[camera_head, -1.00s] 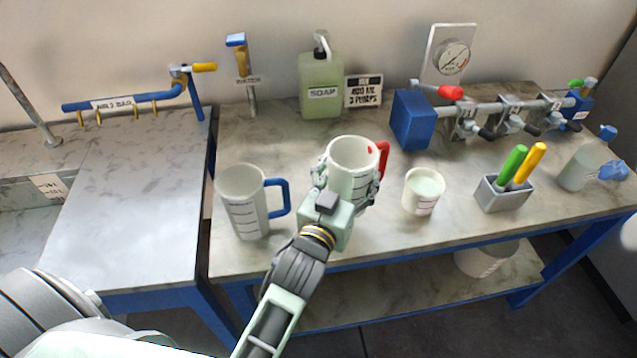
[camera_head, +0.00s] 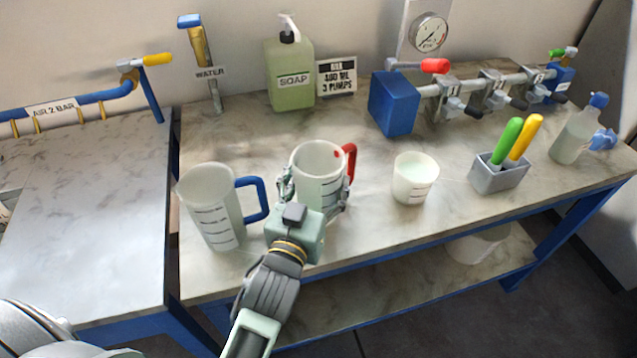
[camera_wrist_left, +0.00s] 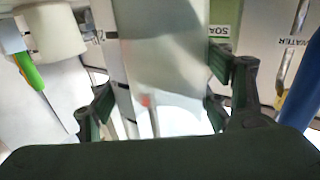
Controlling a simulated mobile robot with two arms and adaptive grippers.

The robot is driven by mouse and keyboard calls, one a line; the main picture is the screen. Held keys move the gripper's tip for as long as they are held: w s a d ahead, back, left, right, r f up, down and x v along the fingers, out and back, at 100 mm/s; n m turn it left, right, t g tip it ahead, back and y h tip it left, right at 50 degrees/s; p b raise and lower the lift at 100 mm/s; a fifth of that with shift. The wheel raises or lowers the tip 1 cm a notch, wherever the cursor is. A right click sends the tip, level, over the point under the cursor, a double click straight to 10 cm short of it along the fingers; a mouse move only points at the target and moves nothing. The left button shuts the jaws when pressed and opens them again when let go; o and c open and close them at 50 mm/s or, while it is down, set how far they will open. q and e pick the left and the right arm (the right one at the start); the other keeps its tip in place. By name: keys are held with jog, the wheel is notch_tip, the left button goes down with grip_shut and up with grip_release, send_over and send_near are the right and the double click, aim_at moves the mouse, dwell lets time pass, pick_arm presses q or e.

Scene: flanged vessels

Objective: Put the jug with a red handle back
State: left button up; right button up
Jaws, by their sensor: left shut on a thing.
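The jug with a red handle (camera_head: 319,163) is white with dark level marks and stands upright at the middle of the bench; its red handle points right. I cannot tell whether its base touches the bench top. My left gripper (camera_head: 314,192) is shut around the jug's body from the front, with a finger on each side. In the left wrist view the jug's pale wall (camera_wrist_left: 165,50) fills the space between my dark fingers (camera_wrist_left: 165,95). My right gripper is not in view.
A jug with a blue handle (camera_head: 211,208) stands close on the left. A white cup (camera_head: 415,179) stands to the right, then a grey holder (camera_head: 499,177) with green and yellow handled tools. A soap bottle (camera_head: 290,75) and a blue valve block (camera_head: 393,104) stand behind.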

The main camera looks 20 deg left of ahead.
pick_arm(q)
jog(key=shift+s, duration=0.2)
jog(key=o, duration=1.1)
jog(key=shift+c, duration=0.2)
jog(key=o, duration=0.3)
jog(key=shift+f, duration=0.1)
jog(key=shift+o, duration=0.2)
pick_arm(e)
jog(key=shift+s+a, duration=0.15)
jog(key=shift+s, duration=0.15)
